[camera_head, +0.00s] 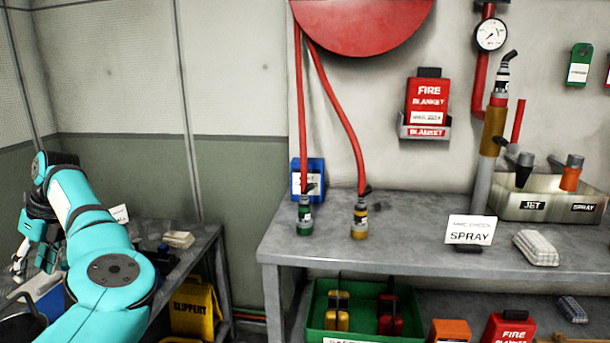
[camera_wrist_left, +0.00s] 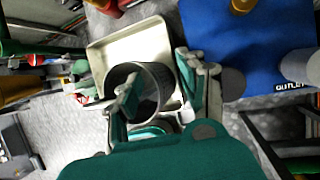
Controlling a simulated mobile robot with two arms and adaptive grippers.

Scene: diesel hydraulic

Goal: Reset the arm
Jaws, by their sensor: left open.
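My left arm comes in from the lower left of the head view. Its left gripper (camera_head: 20,268) hangs over the lower side table at the far left, partly cut by the frame edge. In the left wrist view the left gripper (camera_wrist_left: 165,92) has its two fingers spread apart. A dark round container (camera_wrist_left: 152,90) shows between and beyond the fingers; I cannot tell whether they touch it. My right gripper is in neither view.
The side table (camera_head: 200,245) holds a pale block (camera_head: 178,239). A cream tray (camera_wrist_left: 108,50) and a blue mat (camera_wrist_left: 245,60) lie below the left gripper. The grey workbench (camera_head: 400,225) holds two hose nozzles, a SPRAY sign (camera_head: 470,230) and a nozzle bin (camera_head: 545,207).

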